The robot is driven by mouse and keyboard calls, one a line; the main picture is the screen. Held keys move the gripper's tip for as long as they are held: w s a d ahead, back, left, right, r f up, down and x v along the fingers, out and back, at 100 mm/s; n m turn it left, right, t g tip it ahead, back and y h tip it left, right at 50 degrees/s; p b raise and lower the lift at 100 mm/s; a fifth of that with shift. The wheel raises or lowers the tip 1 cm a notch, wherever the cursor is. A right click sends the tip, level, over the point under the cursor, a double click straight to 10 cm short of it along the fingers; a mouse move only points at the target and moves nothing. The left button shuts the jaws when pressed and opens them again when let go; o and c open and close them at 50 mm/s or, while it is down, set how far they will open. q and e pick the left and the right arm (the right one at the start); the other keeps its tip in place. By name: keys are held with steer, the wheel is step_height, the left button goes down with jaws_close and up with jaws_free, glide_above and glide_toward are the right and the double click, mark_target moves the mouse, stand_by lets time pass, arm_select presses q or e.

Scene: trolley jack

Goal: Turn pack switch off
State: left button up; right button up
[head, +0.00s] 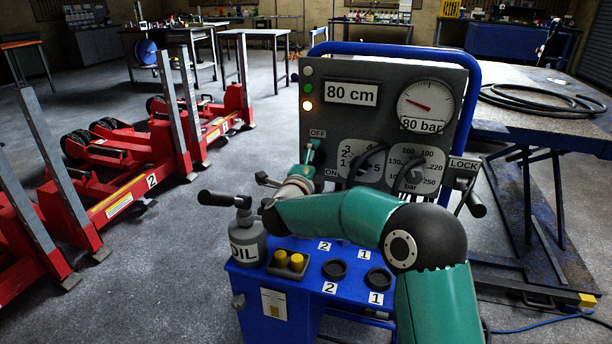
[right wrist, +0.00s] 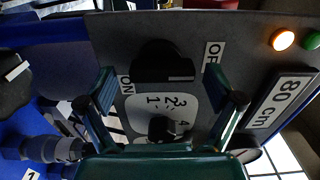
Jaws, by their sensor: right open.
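The pack switch, a black knob (right wrist: 163,60), sits on the grey panel between the ON label (right wrist: 126,84) and the OFF label (right wrist: 212,57) in the right wrist view. I cannot tell which way it is set. In the head view my right gripper (head: 312,162) largely hides it, at the panel's left edge between the OFF label (head: 317,134) and the ON label (head: 332,172). My right gripper (right wrist: 163,103) is open, its two fingers apart on either side of the knob's area. Contact with the knob is not clear. My left gripper is not in view.
The panel carries an orange lit lamp (head: 307,105), an 80 cm display (head: 351,93), a pressure gauge (head: 426,104) and two dials. An oil can (head: 247,240) and yellow buttons (head: 289,262) are below. Red jacks (head: 120,180) stand left, a blue bench (head: 545,140) right.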

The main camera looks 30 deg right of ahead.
steer(key=v, duration=1.1)
steer(key=shift+w, duration=0.1)
